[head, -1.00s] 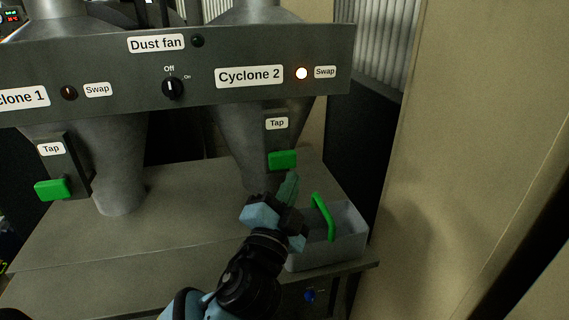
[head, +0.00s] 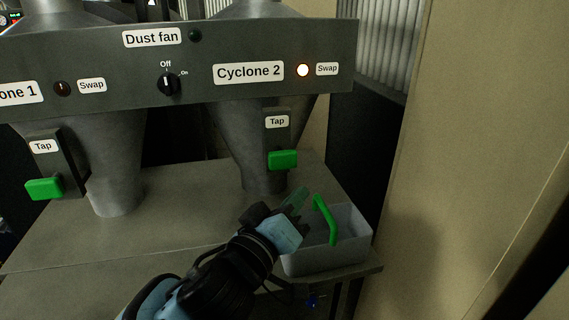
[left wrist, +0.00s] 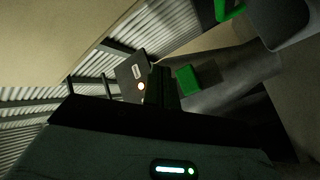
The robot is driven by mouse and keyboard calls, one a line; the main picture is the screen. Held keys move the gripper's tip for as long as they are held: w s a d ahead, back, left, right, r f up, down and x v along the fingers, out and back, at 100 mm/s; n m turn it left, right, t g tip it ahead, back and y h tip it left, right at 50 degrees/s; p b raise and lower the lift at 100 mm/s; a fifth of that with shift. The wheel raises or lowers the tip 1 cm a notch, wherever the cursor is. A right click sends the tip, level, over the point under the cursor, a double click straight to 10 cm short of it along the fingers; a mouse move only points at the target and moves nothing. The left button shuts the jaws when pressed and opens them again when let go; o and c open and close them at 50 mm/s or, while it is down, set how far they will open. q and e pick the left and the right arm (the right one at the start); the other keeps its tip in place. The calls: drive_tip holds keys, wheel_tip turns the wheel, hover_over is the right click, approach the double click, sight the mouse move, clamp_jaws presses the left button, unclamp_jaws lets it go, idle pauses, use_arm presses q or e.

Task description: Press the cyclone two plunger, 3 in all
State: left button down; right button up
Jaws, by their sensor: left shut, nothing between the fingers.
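The Cyclone 2 plunger, a green block (head: 283,160) under a "Tap" label, sticks out from a dark plate on the grey cone. It also shows in the left wrist view (left wrist: 189,80). My left gripper (head: 298,198) is shut and empty, below and slightly right of the green block in the head view, apart from it. It is close to the left side of the grey bin. The Cyclone 2 "Swap" lamp (head: 303,70) is lit. My right gripper is not in view.
A grey bin (head: 300,266) with a green handle (head: 326,220) stands at the right end of the bench (head: 190,235). Cyclone 1's green block (head: 44,188) is at left. A dust fan knob (head: 168,84) is on the panel. A beige wall (head: 460,150) is at right.

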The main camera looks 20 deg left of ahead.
sight(283, 160)
use_arm(q)
drive_tip(key=shift+s+d+f+n, duration=0.1)
drive_tip(key=shift+s+n, duration=0.05)
drive_tip(key=shift+n, duration=0.55)
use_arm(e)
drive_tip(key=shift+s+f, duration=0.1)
